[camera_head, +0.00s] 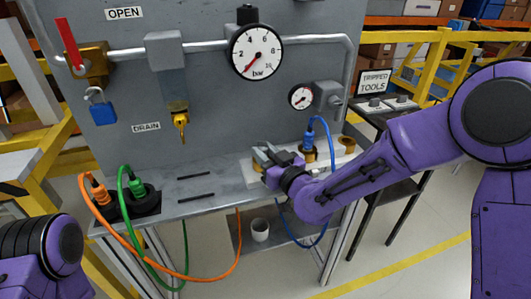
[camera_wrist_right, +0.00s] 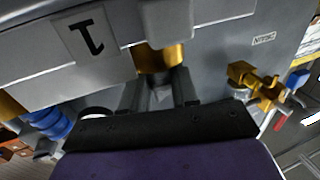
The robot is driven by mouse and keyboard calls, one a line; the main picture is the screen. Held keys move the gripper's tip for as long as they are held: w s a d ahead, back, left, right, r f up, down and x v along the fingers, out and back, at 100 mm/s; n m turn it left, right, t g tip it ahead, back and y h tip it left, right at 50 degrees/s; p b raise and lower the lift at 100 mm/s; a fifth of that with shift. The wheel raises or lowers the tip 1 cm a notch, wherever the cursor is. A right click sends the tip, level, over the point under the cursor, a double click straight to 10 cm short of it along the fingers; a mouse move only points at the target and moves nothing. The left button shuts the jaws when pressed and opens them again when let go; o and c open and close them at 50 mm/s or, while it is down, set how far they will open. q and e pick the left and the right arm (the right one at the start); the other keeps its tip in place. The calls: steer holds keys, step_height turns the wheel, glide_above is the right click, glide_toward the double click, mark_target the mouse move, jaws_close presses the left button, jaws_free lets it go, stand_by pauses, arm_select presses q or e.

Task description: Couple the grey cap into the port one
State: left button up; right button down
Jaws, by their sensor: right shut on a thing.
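My right gripper (camera_head: 266,166) is at the left end of the pale port block (camera_head: 343,158) on the bench. In the right wrist view its two fingers (camera_wrist_right: 160,92) are closed around a small grey piece, the grey cap (camera_wrist_right: 160,98), mostly hidden between them. A brass port (camera_wrist_right: 160,58) lies straight ahead of the fingertips, beside a plate marked 1 (camera_wrist_right: 84,36). The cap is close to the brass; I cannot tell whether they touch or whether it is seated. My left arm shows at the lower left, with its gripper out of view.
A blue plug (camera_head: 310,137) with a looped hose stands in the block, right of my gripper. Orange (camera_head: 98,190) and green (camera_head: 137,187) plugs stand at the bench's left end. A grey panel with gauges rises behind. The bench middle is clear. A white cup (camera_head: 260,230) is below.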

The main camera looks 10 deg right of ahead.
steer(key=shift+f, duration=0.1)
steer(key=c, duration=0.8)
jaws_free()
